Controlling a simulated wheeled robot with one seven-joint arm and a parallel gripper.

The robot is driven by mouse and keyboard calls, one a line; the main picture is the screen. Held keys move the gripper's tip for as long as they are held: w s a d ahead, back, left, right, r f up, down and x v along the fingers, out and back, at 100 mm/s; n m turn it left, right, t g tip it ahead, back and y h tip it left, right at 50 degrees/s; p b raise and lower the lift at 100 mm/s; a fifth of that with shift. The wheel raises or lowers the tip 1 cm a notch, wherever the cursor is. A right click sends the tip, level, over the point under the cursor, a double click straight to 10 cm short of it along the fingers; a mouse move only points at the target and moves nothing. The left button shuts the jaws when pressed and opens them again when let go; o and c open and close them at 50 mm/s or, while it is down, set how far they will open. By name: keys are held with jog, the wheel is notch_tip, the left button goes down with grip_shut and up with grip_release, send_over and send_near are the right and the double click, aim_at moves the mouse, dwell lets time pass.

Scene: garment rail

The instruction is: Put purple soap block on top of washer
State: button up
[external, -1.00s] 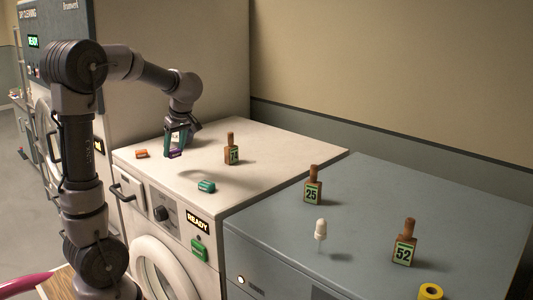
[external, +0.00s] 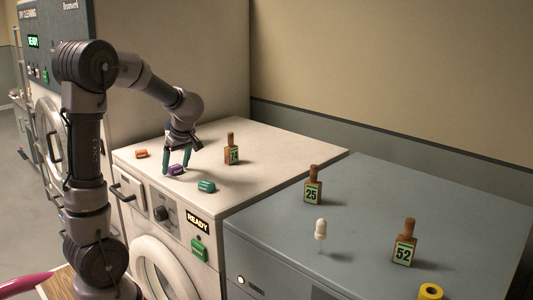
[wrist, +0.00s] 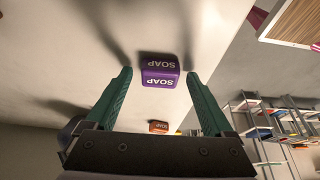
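The purple soap block (external: 176,170) rests on the white washer's top (external: 270,150), near its front edge, between an orange soap block and a teal one. My gripper (external: 176,168) points down over it with its two green fingers spread. In the wrist view the purple block (wrist: 160,72) lies between the fingertips (wrist: 158,74), with a gap on each side. The fingers are open and do not appear to touch it.
The orange block (external: 141,154) lies to the left and the teal block (external: 206,186) to the right. A wooden tag marked 74 (external: 231,150) stands behind. A grey machine (external: 350,215) with tags 25 and 52 stands to the right. The washer's back right is clear.

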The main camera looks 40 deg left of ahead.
jog(key=v, duration=1.1)
jog(key=s+d+m+t+h, duration=0.2)
jog(key=s+d+m+t, duration=0.5)
jog(key=s+d+m, duration=0.6)
jog(key=d+f+m, duration=0.1)
jog(key=m, duration=0.8)
jog(key=shift+s+h, duration=0.3)
